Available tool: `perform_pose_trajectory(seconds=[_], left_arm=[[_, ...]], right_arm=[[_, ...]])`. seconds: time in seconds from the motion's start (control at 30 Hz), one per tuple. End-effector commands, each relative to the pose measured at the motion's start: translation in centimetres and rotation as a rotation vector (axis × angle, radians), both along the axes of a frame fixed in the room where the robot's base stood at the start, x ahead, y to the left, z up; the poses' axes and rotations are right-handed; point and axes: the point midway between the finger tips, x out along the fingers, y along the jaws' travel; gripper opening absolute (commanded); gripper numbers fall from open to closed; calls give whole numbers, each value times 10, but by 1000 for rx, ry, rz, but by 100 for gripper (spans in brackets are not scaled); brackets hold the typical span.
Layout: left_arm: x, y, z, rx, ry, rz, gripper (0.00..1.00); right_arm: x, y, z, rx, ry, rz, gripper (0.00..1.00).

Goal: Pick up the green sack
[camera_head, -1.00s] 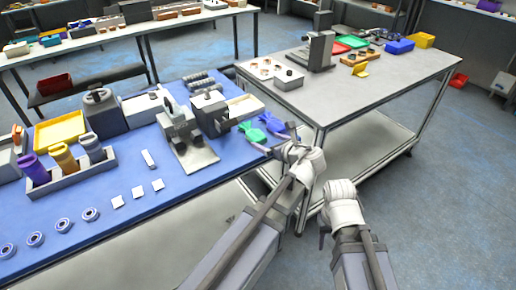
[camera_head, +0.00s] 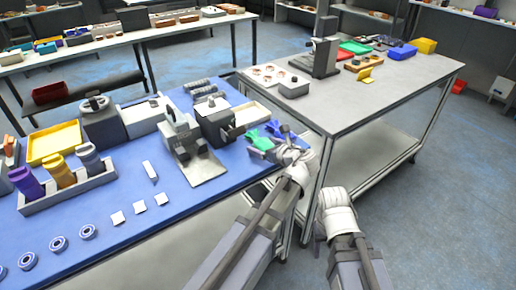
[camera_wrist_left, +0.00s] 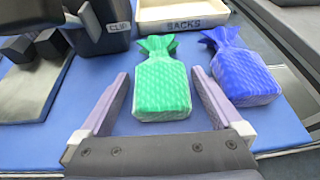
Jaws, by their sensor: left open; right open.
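The green sack (camera_wrist_left: 161,88) lies on the blue mat in the left wrist view, its tied neck pointing away from me. It also shows in the head view (camera_head: 259,140), partly hidden by my left gripper. My left gripper (camera_wrist_left: 172,85) is open, with one finger on each side of the sack's near end and nothing clamped. In the head view my left gripper (camera_head: 275,148) is at the right end of the blue mat. My right gripper (camera_head: 318,225) hangs low beside the table, away from the sack, its fingers mostly hidden.
A blue sack (camera_wrist_left: 238,72) lies close to the right of the green one. A tray marked SACKS (camera_wrist_left: 182,16) stands behind them. A dark box marked CLIP (camera_wrist_left: 100,25) is at the upper left. The grey table (camera_head: 350,95) stands to the right.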

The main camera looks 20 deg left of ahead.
Motion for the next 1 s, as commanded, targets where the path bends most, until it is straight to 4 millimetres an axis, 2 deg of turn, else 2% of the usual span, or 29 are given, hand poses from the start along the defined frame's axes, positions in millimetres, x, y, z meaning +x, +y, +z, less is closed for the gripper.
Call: perform_pose_trajectory(seconds=[0.2,1.0], left_arm=[[0,0,0,0,0,0,98],[0,0,0,0,0,0,8]], right_arm=[[0,0,0,0,0,0,50],[0,0,0,0,0,0,50]])
